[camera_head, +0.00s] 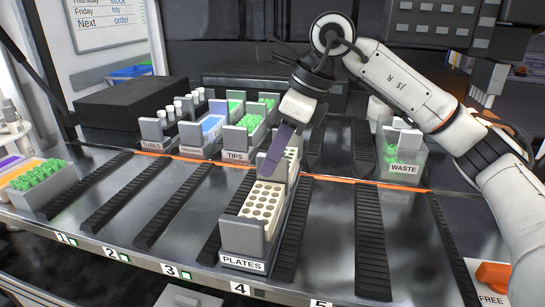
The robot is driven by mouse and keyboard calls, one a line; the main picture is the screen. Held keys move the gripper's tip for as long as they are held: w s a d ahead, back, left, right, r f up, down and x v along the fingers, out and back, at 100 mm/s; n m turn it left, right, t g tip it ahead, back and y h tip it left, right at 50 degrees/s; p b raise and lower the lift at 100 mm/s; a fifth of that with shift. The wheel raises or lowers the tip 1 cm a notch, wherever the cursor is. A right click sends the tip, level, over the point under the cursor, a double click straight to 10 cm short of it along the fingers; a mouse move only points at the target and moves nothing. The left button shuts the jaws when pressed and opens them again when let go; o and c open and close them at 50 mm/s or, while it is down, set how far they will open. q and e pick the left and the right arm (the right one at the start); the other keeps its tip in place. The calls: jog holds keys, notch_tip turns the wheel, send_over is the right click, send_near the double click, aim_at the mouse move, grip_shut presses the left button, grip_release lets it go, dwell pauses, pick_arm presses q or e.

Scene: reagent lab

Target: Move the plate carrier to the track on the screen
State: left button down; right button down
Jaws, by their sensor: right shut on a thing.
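The plate carrier (243,238) is a long grey holder with a PLATES label on its front and cream well plates in it. It lies lengthwise on the deck, its front end just behind the number 4 on the front edge. My right gripper (276,152) comes down from above and is shut on the carrier's rear part; its fingers hide some of that part. The exact contact is hard to see. My left gripper is out of view. No screen naming a track can be made out.
Dark ribbed tracks (373,245) run front to back across the metal deck (330,215). Carriers labelled TUBES (152,145) and TIPS (235,155) stand behind the orange line. A WASTE bin (403,168) stands at back right. A carrier with green items (40,185) sits far left.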

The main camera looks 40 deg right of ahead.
jog(key=c, duration=1.8)
grip_release()
jog(key=shift+f, duration=0.1)
jog(key=shift+o, duration=0.2)
jog(key=shift+r, duration=0.25)
jog(key=v, duration=0.7)
jog(key=shift+r, duration=0.2)
